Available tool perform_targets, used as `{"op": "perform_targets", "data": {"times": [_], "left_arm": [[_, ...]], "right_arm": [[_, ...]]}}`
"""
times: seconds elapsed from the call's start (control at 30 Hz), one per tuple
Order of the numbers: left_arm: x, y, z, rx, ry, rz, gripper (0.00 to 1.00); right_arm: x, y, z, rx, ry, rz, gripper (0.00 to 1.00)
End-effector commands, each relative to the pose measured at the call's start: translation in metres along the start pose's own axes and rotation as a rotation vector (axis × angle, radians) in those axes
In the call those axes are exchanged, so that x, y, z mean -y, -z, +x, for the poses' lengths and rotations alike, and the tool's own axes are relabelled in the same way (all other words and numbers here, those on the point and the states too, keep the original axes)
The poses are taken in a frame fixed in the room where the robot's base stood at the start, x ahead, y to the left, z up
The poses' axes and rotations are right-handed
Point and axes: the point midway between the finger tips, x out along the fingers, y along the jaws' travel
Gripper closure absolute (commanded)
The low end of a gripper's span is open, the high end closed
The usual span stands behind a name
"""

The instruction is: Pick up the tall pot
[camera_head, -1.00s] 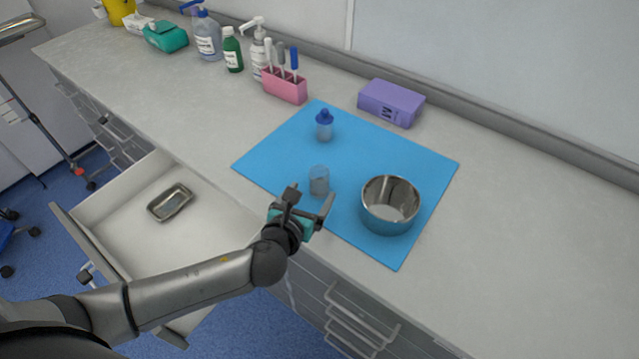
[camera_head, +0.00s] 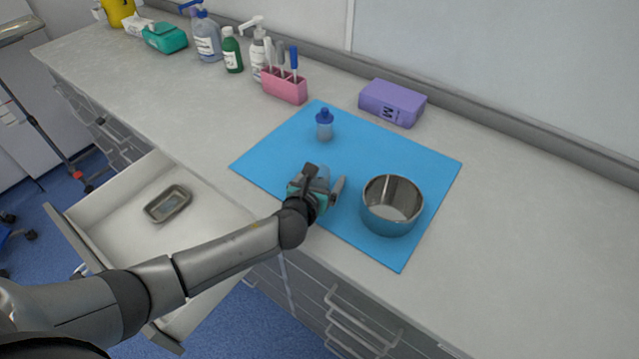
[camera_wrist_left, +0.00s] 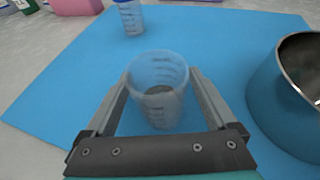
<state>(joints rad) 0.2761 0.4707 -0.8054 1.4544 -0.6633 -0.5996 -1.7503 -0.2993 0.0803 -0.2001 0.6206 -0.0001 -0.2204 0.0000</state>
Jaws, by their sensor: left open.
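A clear graduated pot (camera_wrist_left: 158,88) stands upright on the blue mat (camera_head: 275,150). In the head view only a little of this pot (camera_head: 323,172) shows behind my gripper. My left gripper (camera_head: 324,184) is open, with one finger on each side of the pot. In the left wrist view its fingers (camera_wrist_left: 162,76) flank the pot; I cannot tell whether they touch it. A similar clear pot with a blue top (camera_head: 324,126) stands farther back on the mat. My right gripper is not in view.
A wide steel bowl (camera_head: 390,222) stands on the mat to the right of my gripper. A purple box (camera_head: 392,103) and a pink rack (camera_head: 285,87) stand behind the mat. An open drawer (camera_head: 125,225) with a small metal tray (camera_head: 167,203) lies left. The counter right is clear.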

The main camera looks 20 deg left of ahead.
Motion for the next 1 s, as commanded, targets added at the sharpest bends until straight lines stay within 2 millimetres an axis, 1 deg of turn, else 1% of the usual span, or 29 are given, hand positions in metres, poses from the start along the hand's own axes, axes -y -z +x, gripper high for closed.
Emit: {"op": "perform_targets", "data": {"times": [0.17, 0.27, 0.9, 0.97, 1.0], "left_arm": [[0.0002, -0.0006, 0.0, 0.001, 0.0, 0.0, 0.09], [0.0002, -0.0006, -0.0001, 0.001, 0.001, 0.0, 0.2], [0.0002, -0.0004, -0.0003, 0.0, 0.001, 0.0, 0.92], [0.0002, -0.0004, -0.0003, 0.0, 0.001, 0.0, 0.98], [0.0002, -0.0007, -0.0003, 0.001, 0.001, 0.0, 1.0]], "right_arm": [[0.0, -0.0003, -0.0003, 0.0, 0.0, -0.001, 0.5], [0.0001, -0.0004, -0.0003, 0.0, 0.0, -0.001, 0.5], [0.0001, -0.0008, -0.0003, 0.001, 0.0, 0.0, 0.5], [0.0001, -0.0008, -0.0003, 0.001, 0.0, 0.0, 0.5], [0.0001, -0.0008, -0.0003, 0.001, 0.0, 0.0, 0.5]]}}
